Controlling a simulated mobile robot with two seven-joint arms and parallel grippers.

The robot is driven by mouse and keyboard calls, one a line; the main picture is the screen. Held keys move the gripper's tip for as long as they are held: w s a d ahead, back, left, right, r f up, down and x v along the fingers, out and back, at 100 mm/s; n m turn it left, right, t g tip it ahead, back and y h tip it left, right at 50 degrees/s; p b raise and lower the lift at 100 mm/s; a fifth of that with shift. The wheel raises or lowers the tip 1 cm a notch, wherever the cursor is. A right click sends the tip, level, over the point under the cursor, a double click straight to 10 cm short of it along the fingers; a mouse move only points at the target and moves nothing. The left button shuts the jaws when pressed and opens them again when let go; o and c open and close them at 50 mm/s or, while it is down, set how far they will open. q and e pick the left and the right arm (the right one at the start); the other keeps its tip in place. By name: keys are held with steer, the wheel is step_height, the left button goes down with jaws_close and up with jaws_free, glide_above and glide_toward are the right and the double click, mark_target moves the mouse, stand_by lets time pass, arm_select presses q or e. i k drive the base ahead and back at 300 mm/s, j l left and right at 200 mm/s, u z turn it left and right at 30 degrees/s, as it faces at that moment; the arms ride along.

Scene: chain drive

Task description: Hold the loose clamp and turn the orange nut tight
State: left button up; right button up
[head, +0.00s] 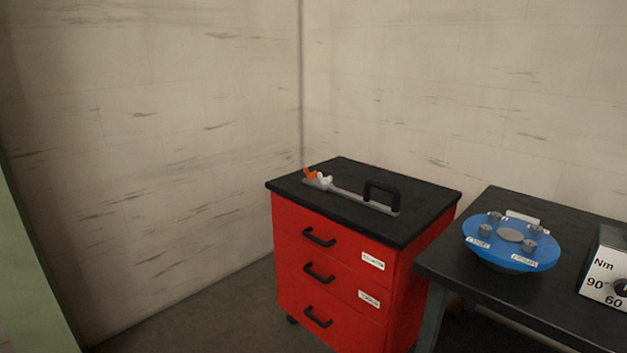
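A grey bar-like tool or fixture (347,194) lies on the black top of a red drawer cabinet. At its left end sits a small white piece, perhaps the clamp (323,181), with a small orange part, perhaps the nut (311,174), beside it. They are too small to tell whether they are loose or joined. A black handle-shaped loop (382,188) stands at the bar's right end. Neither of my grippers is in view.
The red cabinet (342,274) has black drawer handles. A dark table (560,310) at right bears a blue round tray (488,250) with several grey cylinders and a box marked Nm (606,266). Walls stand behind. Floor at left is clear.

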mark_target(311, 175)
steer(key=i, duration=0.2)
steer(key=i+j+z, duration=0.15)
steer(key=z, duration=0.35)
steer(key=i+j+z, duration=0.2)
steer(key=z, duration=0.3)
steer(key=i+j+z, duration=0.15)
steer(key=j, duration=0.25)
steer(key=i+j+z, duration=0.2)
steer(key=j, duration=0.2)
steer(key=i+j, duration=0.1)
steer(key=j, duration=0.4)
steer(key=i+j+z, duration=0.1)
steer(key=j, duration=0.35)
steer(key=i+j, duration=0.1)
steer(key=j, duration=0.4)
